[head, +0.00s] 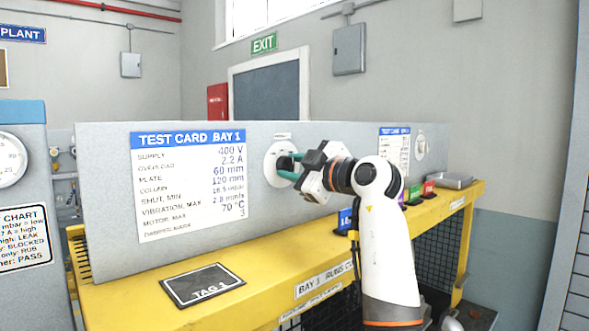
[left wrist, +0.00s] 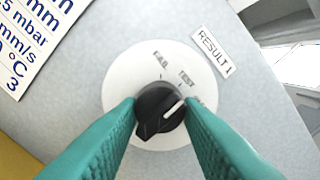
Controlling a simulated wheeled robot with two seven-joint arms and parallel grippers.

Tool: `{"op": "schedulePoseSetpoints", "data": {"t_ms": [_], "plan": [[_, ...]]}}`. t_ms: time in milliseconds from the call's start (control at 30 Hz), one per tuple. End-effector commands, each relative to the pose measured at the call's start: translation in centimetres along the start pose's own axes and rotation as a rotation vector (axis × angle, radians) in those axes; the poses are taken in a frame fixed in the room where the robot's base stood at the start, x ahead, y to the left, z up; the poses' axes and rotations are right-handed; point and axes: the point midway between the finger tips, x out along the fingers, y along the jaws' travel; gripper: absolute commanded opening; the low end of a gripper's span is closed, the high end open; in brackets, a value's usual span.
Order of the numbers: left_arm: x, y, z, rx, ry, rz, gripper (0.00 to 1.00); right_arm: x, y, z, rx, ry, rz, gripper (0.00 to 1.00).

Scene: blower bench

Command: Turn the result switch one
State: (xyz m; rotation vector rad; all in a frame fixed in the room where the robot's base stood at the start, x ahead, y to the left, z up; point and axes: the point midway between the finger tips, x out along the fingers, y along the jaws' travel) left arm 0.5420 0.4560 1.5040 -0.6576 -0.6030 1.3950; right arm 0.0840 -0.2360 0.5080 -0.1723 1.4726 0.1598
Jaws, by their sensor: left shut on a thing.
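The result switch one is a black knob (left wrist: 158,110) on a round white dial (left wrist: 120,82), beside a label reading RESULT 1 (left wrist: 214,52). In the left wrist view its white pointer line slants to the upper right, near the TEST mark and towards a third mark that the finger partly hides. The FAIL mark is at the top. My left gripper (head: 287,169) is shut on the knob, with one green finger on each side. In the head view the dial (head: 272,163) sits on the grey panel and the gripper covers the knob. My right gripper is not in view.
The grey panel (head: 100,215) carries a test card (head: 190,185) and, further right, a second card and dial (head: 421,146). The yellow bench (head: 130,295) holds a TAG 1 plate (head: 202,284), small coloured blocks and a metal tray (head: 452,180). The bench front by the plate is clear.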

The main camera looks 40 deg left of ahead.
Motion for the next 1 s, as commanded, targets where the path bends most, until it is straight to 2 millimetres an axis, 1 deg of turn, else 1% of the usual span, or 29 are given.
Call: {"op": "schedulePoseSetpoints", "data": {"t_ms": [267,500,800,1000], "plan": [[0.1,0.2,-0.1,-0.160,-0.004,0.000,0.10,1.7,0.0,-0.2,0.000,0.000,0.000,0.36],[0.1,0.2,-0.1,-0.366,-0.004,0.000,0.10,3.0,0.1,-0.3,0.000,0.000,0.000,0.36],[0.1,0.1,0.0,-0.597,-0.002,0.002,0.10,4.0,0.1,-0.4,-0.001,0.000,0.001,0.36],[0.0,0.0,0.0,-0.699,-0.001,0.002,0.10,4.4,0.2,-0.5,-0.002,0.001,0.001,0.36]]}}
